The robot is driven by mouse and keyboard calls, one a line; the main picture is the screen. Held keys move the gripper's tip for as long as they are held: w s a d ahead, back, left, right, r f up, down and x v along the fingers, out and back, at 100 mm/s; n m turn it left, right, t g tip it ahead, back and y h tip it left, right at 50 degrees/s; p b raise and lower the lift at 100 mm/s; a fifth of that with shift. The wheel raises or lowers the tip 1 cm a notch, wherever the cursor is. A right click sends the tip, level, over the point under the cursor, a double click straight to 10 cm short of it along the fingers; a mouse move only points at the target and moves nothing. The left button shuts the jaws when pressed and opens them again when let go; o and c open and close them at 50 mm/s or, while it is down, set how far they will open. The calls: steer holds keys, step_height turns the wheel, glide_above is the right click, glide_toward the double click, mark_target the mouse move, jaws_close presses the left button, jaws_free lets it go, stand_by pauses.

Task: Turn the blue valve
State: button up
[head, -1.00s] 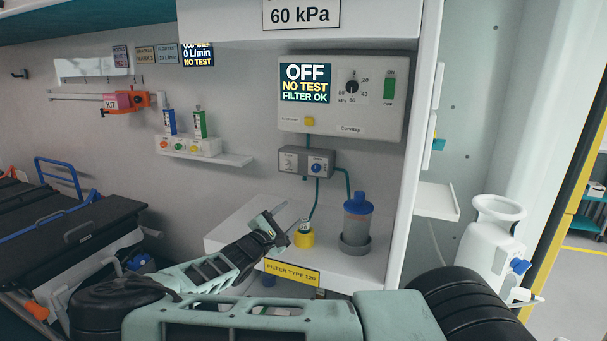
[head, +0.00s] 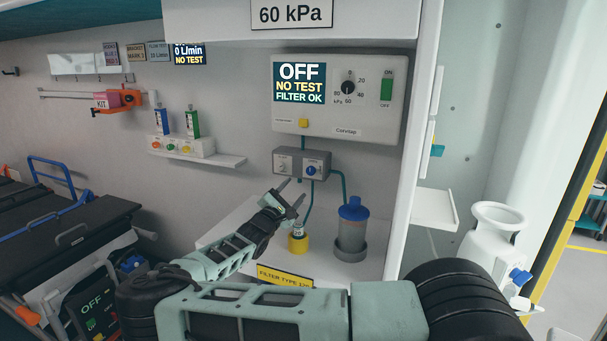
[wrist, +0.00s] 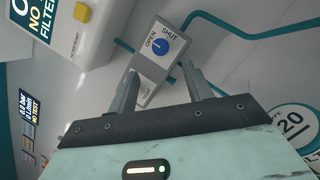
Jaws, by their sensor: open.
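The blue valve (head: 311,170) is a round knob on the right half of a small grey box (head: 290,156) below the suction panel. In the wrist view the blue valve (wrist: 158,48) lies just beyond my fingertips, with "OPEN" and "SHUT" lettered beside it. Its pale pointer mark aims toward the "OPEN" side. My gripper (head: 291,188) is open and empty, just below and left of the valve, apart from it. The wrist view shows both fingers of my gripper (wrist: 162,75) spread, with part of the grey box between them.
Teal tubes (head: 340,182) run from the box. A blue-lidded canister (head: 353,230) and a yellow-based piece (head: 298,243) stand on the white shelf below. The panel (head: 337,97) above reads "OFF, NO TEST, FILTER OK". A small shelf (head: 200,158) sits to the left.

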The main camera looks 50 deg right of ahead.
mark_target(309, 172)
steer(key=p+x, duration=0.2)
steer(key=x, duration=0.7)
steer(key=shift+w+d+r, duration=0.1)
steer(key=shift+d, duration=0.2)
steer(key=c, duration=1)
